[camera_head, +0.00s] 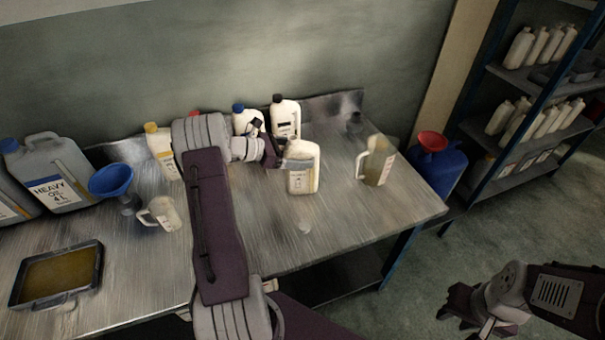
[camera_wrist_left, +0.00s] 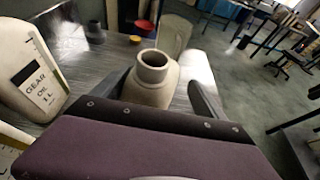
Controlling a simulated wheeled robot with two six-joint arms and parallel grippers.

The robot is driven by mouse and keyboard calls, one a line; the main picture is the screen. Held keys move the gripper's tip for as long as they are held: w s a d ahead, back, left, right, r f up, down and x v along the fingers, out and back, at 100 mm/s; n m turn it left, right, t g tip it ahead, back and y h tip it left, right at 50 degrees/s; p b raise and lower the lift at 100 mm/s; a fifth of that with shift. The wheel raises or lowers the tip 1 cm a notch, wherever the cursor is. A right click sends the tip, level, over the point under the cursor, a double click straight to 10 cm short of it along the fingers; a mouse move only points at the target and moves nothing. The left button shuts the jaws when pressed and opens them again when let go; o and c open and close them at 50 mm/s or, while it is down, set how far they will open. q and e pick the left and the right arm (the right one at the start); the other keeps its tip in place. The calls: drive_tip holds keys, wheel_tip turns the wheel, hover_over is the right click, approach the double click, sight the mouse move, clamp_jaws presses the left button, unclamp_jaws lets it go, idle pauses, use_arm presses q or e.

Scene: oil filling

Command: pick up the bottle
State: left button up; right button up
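The bottle is a cream, uncapped container (camera_head: 302,172) with a label, upright on the metal bench. Its round open neck also shows in the left wrist view (camera_wrist_left: 153,68). My left gripper (camera_head: 281,160) reaches it from the left. In the left wrist view, my left gripper's dark fingers (camera_wrist_left: 160,95) stand apart on either side of the bottle, with a visible gap at its right; contact at the left is unclear. My forearm hides part of the bench. My right gripper (camera_head: 472,312) is low at the right, off the bench, with its fingers apart and empty.
Capped bottles (camera_head: 285,115) stand close behind, against the wall. A clear jug (camera_head: 377,162) stands to the right. A blue funnel (camera_head: 112,182), small jug (camera_head: 160,213), oil tray (camera_head: 60,272) and grey canister (camera_head: 55,175) are left. A blue drum (camera_head: 440,170) stands beyond the bench.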

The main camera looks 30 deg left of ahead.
sight(296, 142)
use_arm(q)
drive_tip(key=shift+x, duration=0.8)
drive_tip(key=shift+s+a, duration=0.1)
clamp_jaws()
drive_tip(key=shift+r, duration=0.15)
drive_tip(key=shift+r, duration=2)
drive_tip(key=s+d+r, duration=0.1)
drive_tip(key=d+r, duration=0.2)
drive_tip(key=d, duration=0.2)
drive_tip(key=s+d+r+b, duration=0.1)
drive_tip(key=d+r, duration=0.2)
drive_tip(key=d, duration=0.3)
drive_tip(key=shift+d+r, duration=0.2)
drive_tip(key=shift+r, duration=0.2)
